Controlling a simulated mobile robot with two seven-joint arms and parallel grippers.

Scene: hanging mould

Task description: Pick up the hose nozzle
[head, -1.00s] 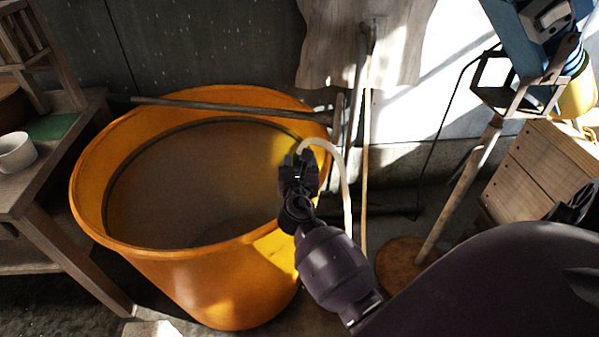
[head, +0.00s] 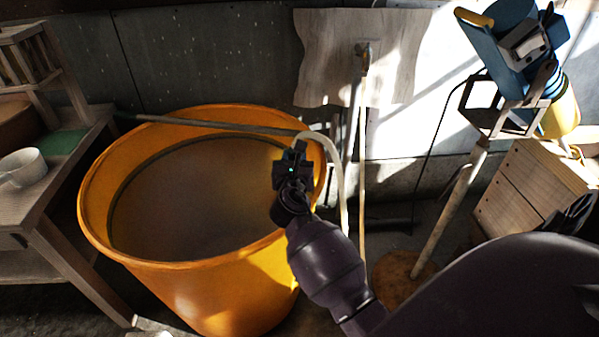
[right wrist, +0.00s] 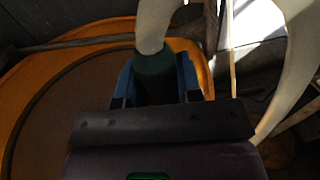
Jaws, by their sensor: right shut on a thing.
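The hose nozzle is a dark green cylinder (right wrist: 156,75) on the end of a pale, thick hose, seen in the right wrist view. The pale hose (head: 338,165) arches over the tub's right rim and hangs down outside it in the head view. My right gripper (head: 293,158) is shut on the nozzle, with a blue-edged finger on each side of it in the right wrist view (right wrist: 158,82). It is over the right part of the orange tub. In the head view the gripper mostly hides the nozzle. My left gripper is in neither view.
The large orange tub (head: 200,268) has a wooden pole (head: 215,124) across its back rim. A wooden bench with a white cup (head: 22,164) is at left. A blue machine on a post (head: 515,50) and a wooden crate (head: 520,190) stand at right.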

